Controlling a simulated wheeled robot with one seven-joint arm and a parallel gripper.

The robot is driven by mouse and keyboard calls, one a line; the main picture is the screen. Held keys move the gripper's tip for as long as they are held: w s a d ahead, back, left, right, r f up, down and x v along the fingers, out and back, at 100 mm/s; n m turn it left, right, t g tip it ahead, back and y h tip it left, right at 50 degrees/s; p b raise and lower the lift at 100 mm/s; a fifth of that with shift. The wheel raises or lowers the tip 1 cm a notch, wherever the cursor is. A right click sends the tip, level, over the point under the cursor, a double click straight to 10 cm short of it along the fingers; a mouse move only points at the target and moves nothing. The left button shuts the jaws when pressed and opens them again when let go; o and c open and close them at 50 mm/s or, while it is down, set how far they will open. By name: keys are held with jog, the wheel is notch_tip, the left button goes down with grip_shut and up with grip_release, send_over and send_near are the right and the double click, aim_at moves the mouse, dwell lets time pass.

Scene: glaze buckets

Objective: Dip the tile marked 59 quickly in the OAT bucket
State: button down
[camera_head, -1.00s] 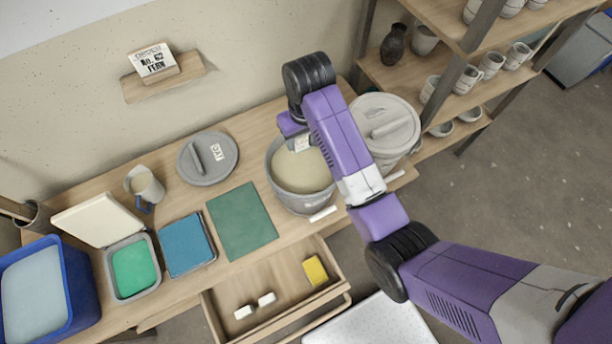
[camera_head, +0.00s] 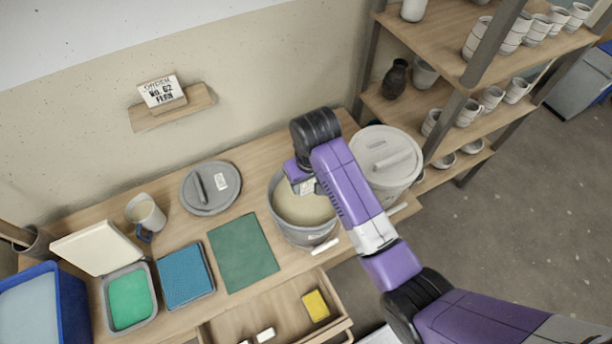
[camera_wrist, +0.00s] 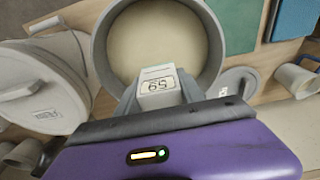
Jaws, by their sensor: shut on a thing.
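The tile marked 59 (camera_wrist: 158,84) is white with its number facing the wrist camera. My gripper (camera_wrist: 158,98) is shut on it. The tile is over the open grey bucket (camera_wrist: 213,62), which holds cream-coloured glaze (camera_wrist: 150,40). In the head view the bucket (camera_head: 290,234) stands on the bench, and the tile (camera_head: 308,187) shows at its far inner side beside my gripper (camera_head: 303,180). I cannot tell whether the tile's lower end touches the glaze. No label on this bucket is readable.
A lidded bucket (camera_head: 386,152) stands close to the right. A loose grey lid (camera_head: 211,187), a jug (camera_head: 146,214), a green mat (camera_head: 243,252) and a blue pad (camera_head: 185,276) lie to the left. The drawer (camera_head: 285,308) in front is open.

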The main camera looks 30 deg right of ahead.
jog(key=shift+r, duration=0.1)
jog(key=shift+f+b, duration=0.85)
jog(key=shift+f, duration=1.35)
jog(key=shift+f, duration=0.1)
jog(key=shift+f+b, duration=1.05)
jog(key=shift+f, duration=1.5)
jog(key=shift+p, duration=0.3)
jog(key=shift+r+p, duration=1.7)
jog(key=shift+r, duration=1.35)
jog(key=shift+r, duration=0.1)
